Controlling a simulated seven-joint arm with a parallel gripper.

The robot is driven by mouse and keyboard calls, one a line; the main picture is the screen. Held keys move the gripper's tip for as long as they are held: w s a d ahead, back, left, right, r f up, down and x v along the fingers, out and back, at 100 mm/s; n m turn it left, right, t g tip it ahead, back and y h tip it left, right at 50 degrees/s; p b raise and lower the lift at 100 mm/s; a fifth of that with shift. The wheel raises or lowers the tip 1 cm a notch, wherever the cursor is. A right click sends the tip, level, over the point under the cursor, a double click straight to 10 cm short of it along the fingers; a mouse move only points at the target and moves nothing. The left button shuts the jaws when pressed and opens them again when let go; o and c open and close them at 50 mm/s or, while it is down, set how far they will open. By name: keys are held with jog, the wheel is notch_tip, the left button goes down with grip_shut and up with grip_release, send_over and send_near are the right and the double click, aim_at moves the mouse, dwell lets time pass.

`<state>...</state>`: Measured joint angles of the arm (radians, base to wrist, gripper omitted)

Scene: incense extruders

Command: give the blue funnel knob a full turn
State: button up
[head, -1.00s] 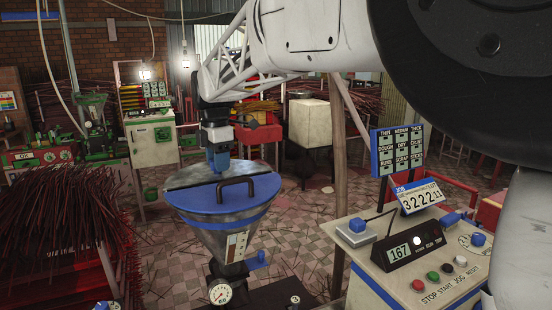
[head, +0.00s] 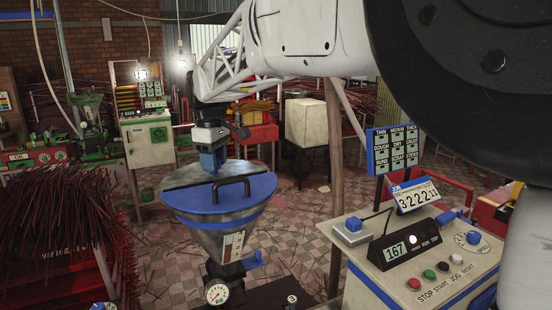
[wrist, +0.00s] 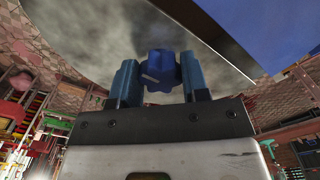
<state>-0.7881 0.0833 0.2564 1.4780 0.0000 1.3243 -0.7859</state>
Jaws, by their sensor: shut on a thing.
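The metal funnel (head: 222,240) has a blue lid (head: 200,202) with a dark handle and stands at the centre left in the head view. My gripper (head: 213,164) points down at the top of the funnel, behind the handle. In the wrist view, a lobed blue knob (wrist: 160,69) with a pale mark on its face sits between the two blue fingers of my gripper (wrist: 158,82). The gripper is shut on this knob. In the head view the fingers hide the knob. Grey metal and part of the blue lid show behind it in the wrist view.
A pressure gauge (head: 217,292) and a blue side handle (head: 254,259) are low on the funnel. The control console (head: 425,270) with buttons and displays stands at the right. Bundles of dark red sticks (head: 60,215) fill the left.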

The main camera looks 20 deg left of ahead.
jog(key=m, duration=0.7)
jog(key=shift+s, duration=0.1)
jog(key=m, duration=0.6)
jog(key=shift+a+m, duration=0.1)
jog(key=shift+m, duration=0.3)
jog(key=m, duration=0.7)
jog(key=shift+a, duration=0.1)
jog(key=m, duration=0.6)
jog(key=shift+m, duration=0.3)
jog(key=m, duration=0.8)
jog(key=shift+a, duration=0.1)
jog(key=m, duration=0.3)
jog(key=shift+m, duration=0.3)
jog(key=m, duration=0.4)
jog(key=shift+w, duration=0.2)
